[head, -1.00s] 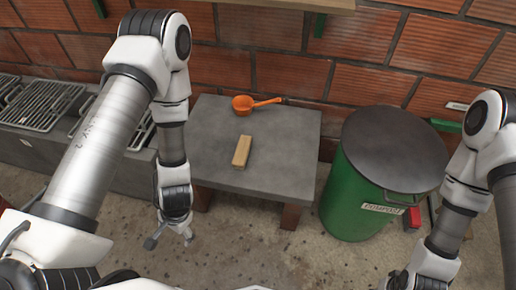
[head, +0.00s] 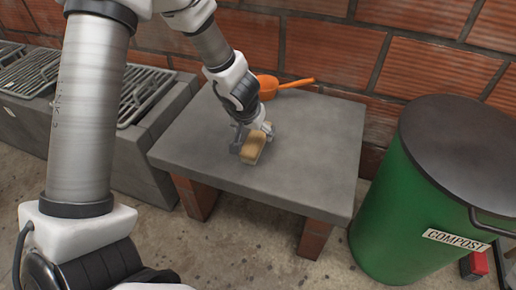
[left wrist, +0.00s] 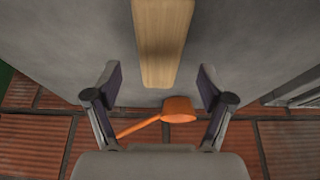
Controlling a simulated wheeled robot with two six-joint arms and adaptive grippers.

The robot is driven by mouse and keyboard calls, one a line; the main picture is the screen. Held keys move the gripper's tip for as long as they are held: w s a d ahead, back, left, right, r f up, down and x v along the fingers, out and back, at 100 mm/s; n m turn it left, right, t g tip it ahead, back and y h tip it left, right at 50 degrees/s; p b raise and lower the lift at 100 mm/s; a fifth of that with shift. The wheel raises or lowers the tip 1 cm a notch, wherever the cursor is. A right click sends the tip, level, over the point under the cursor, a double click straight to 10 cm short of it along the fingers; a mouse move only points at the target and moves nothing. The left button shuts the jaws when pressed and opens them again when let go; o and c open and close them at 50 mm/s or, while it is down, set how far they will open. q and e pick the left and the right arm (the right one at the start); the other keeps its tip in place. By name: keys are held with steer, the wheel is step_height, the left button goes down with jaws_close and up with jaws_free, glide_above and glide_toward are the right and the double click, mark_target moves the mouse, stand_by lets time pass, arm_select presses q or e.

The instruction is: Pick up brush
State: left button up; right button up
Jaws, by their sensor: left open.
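The brush (head: 253,150) is a light tan wooden block lying on the grey stone table. My left gripper (head: 248,136) is at the brush, with its fingers about its far end in the head view. In the left wrist view my left gripper (left wrist: 160,82) is open, with one finger on each side of the near end of the brush (left wrist: 164,38) and a gap on both sides. The rest of the brush runs out of the top of that view. Any bristles are hidden. My right gripper is out of view.
The grey table (head: 310,165) is mostly clear. An orange ladle (head: 268,87) lies behind the brush, partly hidden by my arm; it also shows in the left wrist view (left wrist: 178,109). A green compost bin (head: 400,215) stands right, metal grates (head: 140,88) left, a brick wall behind.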

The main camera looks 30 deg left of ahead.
mark_target(256, 136)
arm_select(q)
steer(key=b+x, duration=0.2)
steer(key=x, duration=0.2)
steer(key=shift+w+f+b, duration=0.2)
steer(key=shift+f+b, duration=0.05)
steer(key=shift+b, duration=0.05)
steer(key=shift+r, duration=0.15)
steer(key=c, duration=1.4)
